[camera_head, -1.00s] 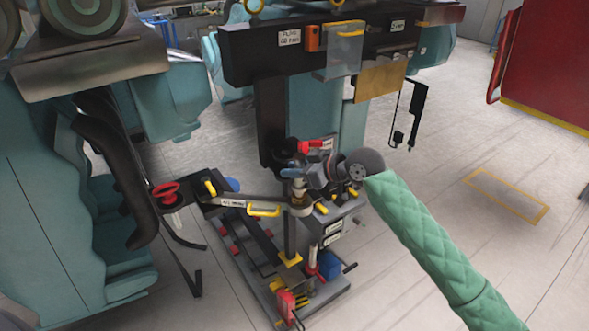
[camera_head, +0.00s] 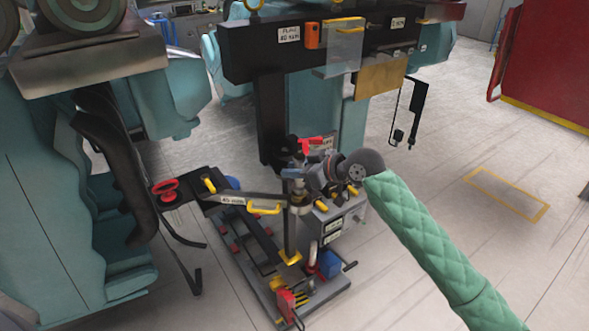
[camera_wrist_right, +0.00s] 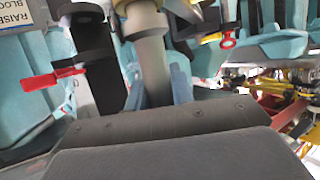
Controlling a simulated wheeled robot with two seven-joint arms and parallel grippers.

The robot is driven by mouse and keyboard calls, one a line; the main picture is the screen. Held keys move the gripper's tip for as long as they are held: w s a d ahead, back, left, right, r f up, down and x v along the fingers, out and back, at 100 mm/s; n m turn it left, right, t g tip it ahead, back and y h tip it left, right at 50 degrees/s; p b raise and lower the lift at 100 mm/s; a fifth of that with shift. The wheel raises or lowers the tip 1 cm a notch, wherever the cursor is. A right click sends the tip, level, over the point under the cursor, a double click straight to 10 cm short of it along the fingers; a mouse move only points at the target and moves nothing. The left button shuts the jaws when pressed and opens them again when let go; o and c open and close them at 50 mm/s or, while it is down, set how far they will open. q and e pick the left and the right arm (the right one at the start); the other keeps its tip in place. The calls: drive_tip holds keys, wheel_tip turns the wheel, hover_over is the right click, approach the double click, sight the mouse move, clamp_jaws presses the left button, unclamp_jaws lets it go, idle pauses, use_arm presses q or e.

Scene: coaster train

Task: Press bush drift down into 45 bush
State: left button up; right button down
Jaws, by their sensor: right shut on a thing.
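My right gripper (camera_head: 296,173) has blue fingers and is shut on the bush drift (camera_head: 297,184), a pale metal cylinder held about upright. In the right wrist view the drift (camera_wrist_right: 152,65) stands between the blue fingers (camera_wrist_right: 180,84). The drift is over the end of a flat grey arm (camera_head: 230,199) whose small label seems to start with 45. The 45 bush seems to be at that arm's end, beneath the drift. The gripper and drift largely hide it, so I cannot tell how deep the drift sits. My left gripper is not in view.
A wheeled cart (camera_head: 262,262) carries the fixture, with a yellow handle (camera_head: 264,209) on the arm and a grey box (camera_head: 338,224) at right. A dark post (camera_head: 271,120) and a black beam (camera_head: 290,50) stand behind.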

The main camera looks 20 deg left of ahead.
drive_tip(key=shift+f+b, duration=0.35)
drive_tip(key=shift+f, duration=0.35)
idle(1.1)
drive_tip(key=c, duration=1.1)
unclamp_jaws()
